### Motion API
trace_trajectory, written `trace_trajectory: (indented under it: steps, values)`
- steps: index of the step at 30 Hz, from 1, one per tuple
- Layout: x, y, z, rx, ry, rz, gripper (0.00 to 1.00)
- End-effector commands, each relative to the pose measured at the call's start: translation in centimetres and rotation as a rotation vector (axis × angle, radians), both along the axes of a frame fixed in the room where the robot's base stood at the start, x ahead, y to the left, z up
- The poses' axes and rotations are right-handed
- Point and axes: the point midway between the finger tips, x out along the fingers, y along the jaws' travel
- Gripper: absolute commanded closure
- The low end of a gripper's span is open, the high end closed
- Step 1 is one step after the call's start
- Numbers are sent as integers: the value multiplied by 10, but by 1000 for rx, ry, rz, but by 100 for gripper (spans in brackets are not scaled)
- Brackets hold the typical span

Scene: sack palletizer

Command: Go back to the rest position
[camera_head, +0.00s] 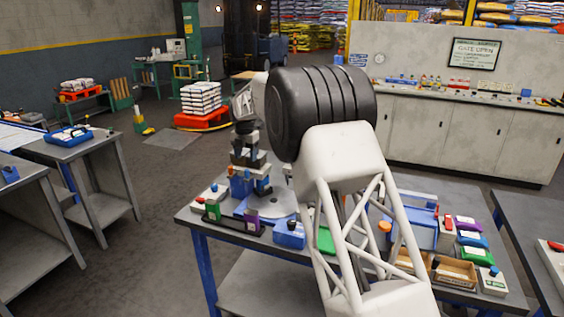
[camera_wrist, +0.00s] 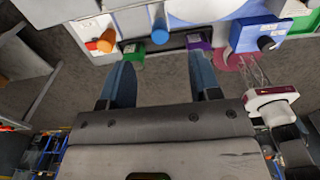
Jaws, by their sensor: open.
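My gripper shows in the wrist view (camera_wrist: 161,78) with its two blue-grey fingers well apart and nothing between them. Bare floor shows in the gap. Beyond the fingertips is the edge of the workbench (camera_head: 265,249), with a green box (camera_wrist: 133,53) and a purple box (camera_wrist: 199,42) in a dark tray. In the camera_head view my white lattice arm and its black joint stand over the bench and cover its middle. The gripper's fingers are hard to make out there.
On the bench, a blue box (camera_head: 289,234) is left of my arm, and a cardboard tray (camera_head: 455,271) and small coloured packs (camera_head: 473,239) are right of it. Other tables stand left (camera_head: 85,148) and right (camera_head: 540,225). Open floor (camera_head: 140,240) lies to the left.

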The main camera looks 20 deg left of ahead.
Motion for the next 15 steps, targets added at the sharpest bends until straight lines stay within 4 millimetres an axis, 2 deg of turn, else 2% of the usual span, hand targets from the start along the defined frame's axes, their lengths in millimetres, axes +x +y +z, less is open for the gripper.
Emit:
trace_trajectory:
  steps: [8,11,15]
  values:
    - [0,-6,4,1,-1,-19,43]
    - [0,-16,11,3,-4,-50,43]
    - [-1,-42,27,7,-8,-130,43]
